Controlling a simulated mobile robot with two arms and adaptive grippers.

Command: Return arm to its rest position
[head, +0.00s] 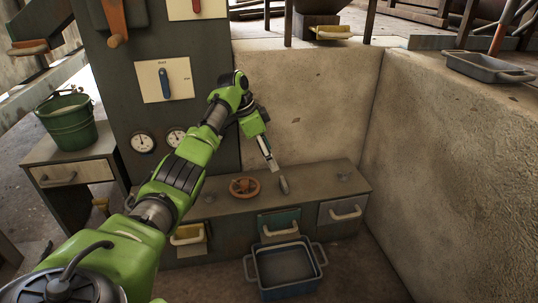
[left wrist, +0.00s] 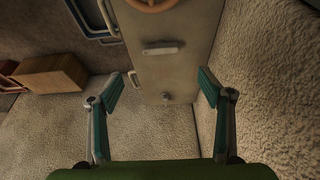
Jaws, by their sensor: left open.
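My left arm reaches in from the lower left of the head view and bends down at the wrist. Its gripper (head: 272,160) hangs above the low bench (head: 330,180), near a small grey lever (head: 284,185). In the left wrist view my left gripper (left wrist: 160,88) has its two fingers spread wide apart, with nothing between them. The lever (left wrist: 160,48) and a small round knob (left wrist: 166,97) show on the bench top beyond the fingers, apart from them. My right gripper is not in view.
An orange handwheel (head: 244,187) sits on the bench. Drawers with handles line its front; a blue tray (head: 285,265) stands before it. A grey cabinet with a blue switch (head: 165,83) and gauges stands left, beside a green bucket (head: 68,122). Concrete walls close the back and right.

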